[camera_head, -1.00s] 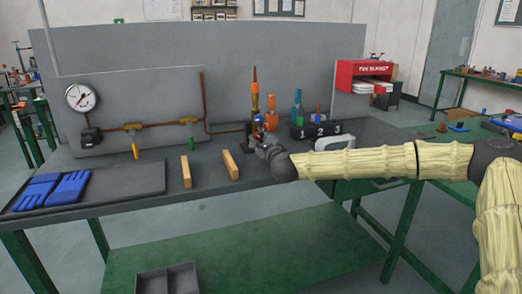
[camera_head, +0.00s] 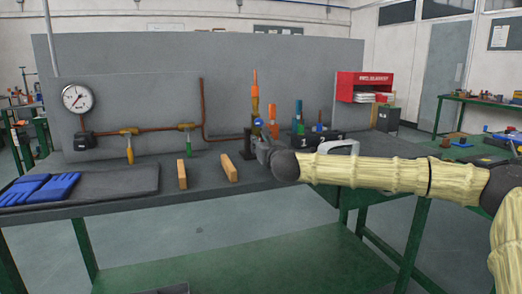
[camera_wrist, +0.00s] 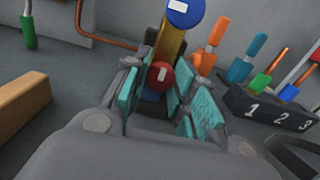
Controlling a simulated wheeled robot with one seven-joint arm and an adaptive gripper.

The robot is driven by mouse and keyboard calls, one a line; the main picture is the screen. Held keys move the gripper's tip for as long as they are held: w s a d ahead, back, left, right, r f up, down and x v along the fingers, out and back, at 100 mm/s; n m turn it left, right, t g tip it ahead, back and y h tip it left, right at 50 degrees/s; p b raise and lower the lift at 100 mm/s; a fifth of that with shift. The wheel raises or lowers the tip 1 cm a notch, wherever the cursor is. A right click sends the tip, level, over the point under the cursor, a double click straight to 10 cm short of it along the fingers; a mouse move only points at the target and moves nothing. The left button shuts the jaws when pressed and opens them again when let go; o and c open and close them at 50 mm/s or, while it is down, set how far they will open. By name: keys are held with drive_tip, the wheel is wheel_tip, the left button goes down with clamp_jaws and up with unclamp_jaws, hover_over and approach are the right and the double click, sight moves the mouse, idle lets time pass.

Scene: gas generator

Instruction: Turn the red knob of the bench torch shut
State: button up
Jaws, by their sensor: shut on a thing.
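The bench torch (camera_head: 255,92) stands upright on the bench, with a copper-orange tube on top and a blue knob (camera_head: 258,122) on its side. In the wrist view the blue knob (camera_wrist: 185,12) is at the top, above the red knob (camera_wrist: 160,77). The red knob has a small white mark on its face. My gripper (camera_head: 264,145) is at the torch's lower body. In the wrist view its teal-padded fingers (camera_wrist: 163,98) are on both sides of the red knob, shut on it. In the head view the red knob is hidden by my gripper.
A dark rack numbered 1, 2, 3 (camera_wrist: 265,108) with several coloured-handled tools stands right of the torch. Two wooden blocks (camera_head: 229,167) lie left of my gripper. A gas line with yellow-handled (camera_head: 130,155) and green-handled (camera_head: 189,149) valves and a gauge is on the back panel. Blue gloves (camera_head: 40,188) lie at left.

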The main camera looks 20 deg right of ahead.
idle(0.6)
drive_tip(key=o, duration=1)
drive_tip(key=shift+o, duration=0.2)
drive_tip(key=shift+s, duration=0.1)
drive_tip(key=s, duration=1.1)
drive_tip(key=shift+s+d, duration=0.15)
drive_tip(key=shift+d, duration=0.1)
drive_tip(key=shift+s, duration=0.25)
